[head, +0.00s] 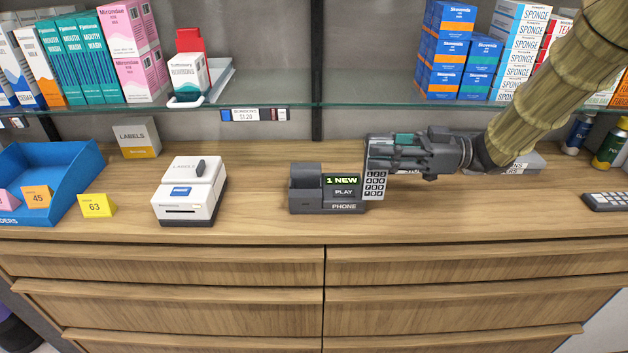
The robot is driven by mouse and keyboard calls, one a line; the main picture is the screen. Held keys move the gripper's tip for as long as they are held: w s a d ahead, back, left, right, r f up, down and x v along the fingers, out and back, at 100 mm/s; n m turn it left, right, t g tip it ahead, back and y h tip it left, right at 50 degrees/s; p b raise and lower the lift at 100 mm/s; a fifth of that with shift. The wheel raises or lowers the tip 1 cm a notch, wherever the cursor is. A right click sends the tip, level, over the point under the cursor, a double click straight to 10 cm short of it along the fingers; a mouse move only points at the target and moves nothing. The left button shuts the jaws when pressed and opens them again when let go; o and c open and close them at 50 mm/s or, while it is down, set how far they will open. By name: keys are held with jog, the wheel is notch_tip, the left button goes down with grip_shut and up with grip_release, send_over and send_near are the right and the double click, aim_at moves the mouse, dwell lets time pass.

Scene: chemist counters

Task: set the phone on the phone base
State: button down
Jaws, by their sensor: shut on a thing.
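The dark grey phone base (308,201) stands on the wooden counter near the middle of the head view. It has a green "1 NEW" display, a "PLAY" button and a "PHONE" label. My gripper (385,152) comes in from the right and is shut on the phone (375,184). The phone's pale keypad face shows below the fingers, upright, just right of the base. The gripper hides the phone's upper part. I cannot tell whether the phone touches the base or the counter.
A white label printer (190,191) stands left of the base, with a labels box (137,137) behind it and a blue tray (62,165) at far left. A glass shelf (345,118) with boxes runs above. A keyboard (606,201) lies at far right.

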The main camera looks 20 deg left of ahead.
jog(key=w+a+f+p, duration=0.1)
jog(key=a+f, duration=0.1)
jog(key=a, duration=0.6)
jog(key=w+a+f+p, duration=0.1)
jog(key=a+f, duration=0.1)
jog(key=a, duration=0.5)
jog(key=shift+w+a+f, duration=0.2)
jog(key=shift+w+a, duration=0.1)
jog(key=shift+a, duration=0.1)
jog(key=c, duration=1.3)
grip_release()
jog(key=shift+o, duration=0.2)
jog(key=shift+d, duration=0.1)
jog(key=b+v, duration=0.1)
jog(key=v, duration=1)
jog(key=shift+w+d, duration=0.15)
jog(key=shift+d, duration=0.2)
jog(key=shift+r, duration=0.1)
